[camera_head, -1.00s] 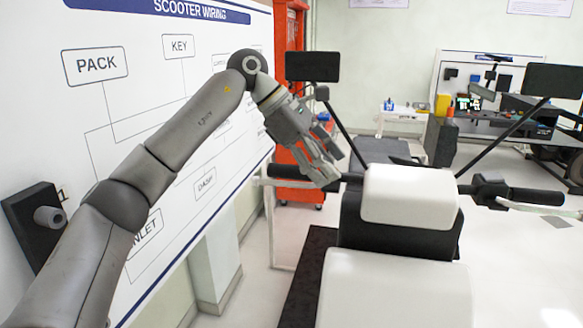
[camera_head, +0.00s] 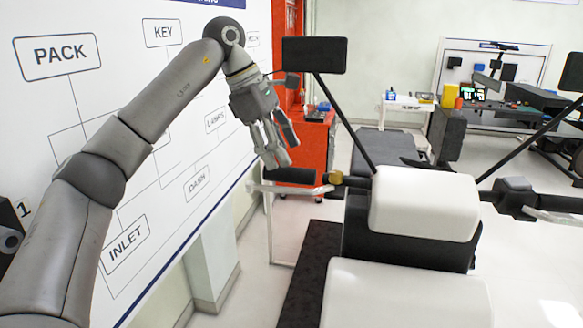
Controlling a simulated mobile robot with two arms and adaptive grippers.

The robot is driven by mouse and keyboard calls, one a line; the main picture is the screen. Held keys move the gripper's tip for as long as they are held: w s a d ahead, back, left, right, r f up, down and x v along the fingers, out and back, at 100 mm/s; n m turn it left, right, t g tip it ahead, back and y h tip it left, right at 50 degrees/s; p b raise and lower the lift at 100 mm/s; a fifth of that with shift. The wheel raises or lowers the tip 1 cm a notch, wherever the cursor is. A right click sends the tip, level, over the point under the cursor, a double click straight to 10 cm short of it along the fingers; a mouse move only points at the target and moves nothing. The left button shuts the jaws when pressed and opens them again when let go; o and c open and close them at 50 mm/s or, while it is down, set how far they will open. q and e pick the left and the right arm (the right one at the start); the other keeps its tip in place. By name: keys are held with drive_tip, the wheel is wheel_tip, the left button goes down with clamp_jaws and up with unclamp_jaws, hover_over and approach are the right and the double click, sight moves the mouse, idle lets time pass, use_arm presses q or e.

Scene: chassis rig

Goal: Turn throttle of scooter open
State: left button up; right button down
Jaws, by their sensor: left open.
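The scooter is seen from behind, with a white block (camera_head: 425,203) at its front middle and handlebars to both sides. Its left handlebar ends in a black grip (camera_head: 292,175) with a white lever bar (camera_head: 290,189) beside it. The right handlebar has a black switch housing (camera_head: 514,197) and a grip (camera_head: 562,203), cut by the right picture edge. My left gripper (camera_head: 280,153) is open, its fingers pointing down just above the left grip. I cannot tell whether they touch it. My right gripper is not in view.
A white wiring board (camera_head: 70,90) stands close on the left, behind my left arm. Mirrors on stalks rise from the handlebars, the left mirror (camera_head: 314,55) near my gripper. A red cabinet (camera_head: 313,150) stands behind. A workbench (camera_head: 500,115) is at the back right.

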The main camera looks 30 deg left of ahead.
sight(291, 168)
use_arm(q)
drive_tip(key=x, duration=0.5)
drive_tip(key=shift+w+a+f+p, duration=0.1)
drive_tip(key=shift+w+f+p, duration=0.1)
drive_tip(key=shift+p, duration=0.15)
drive_tip(key=shift+f, duration=0.2)
drive_tip(key=c, duration=1)
drive_tip(key=shift+r+p, duration=0.15)
drive_tip(key=shift+p, duration=0.3)
drive_tip(key=g+p, duration=0.1)
drive_tip(key=p, duration=0.4)
drive_tip(key=g+h+p, duration=0.1)
drive_tip(key=g+p, duration=0.1)
drive_tip(key=p, duration=0.2)
drive_tip(key=shift+w+r+n+g+p, duration=0.2)
drive_tip(key=shift+w+n+g+p, duration=0.1)
drive_tip(key=shift+w+n+p, duration=0.1)
drive_tip(key=shift+f+g+p, duration=0.15)
drive_tip(key=shift+g+p, duration=0.15)
drive_tip(key=shift+p, duration=0.25)
drive_tip(key=shift+f, duration=0.1)
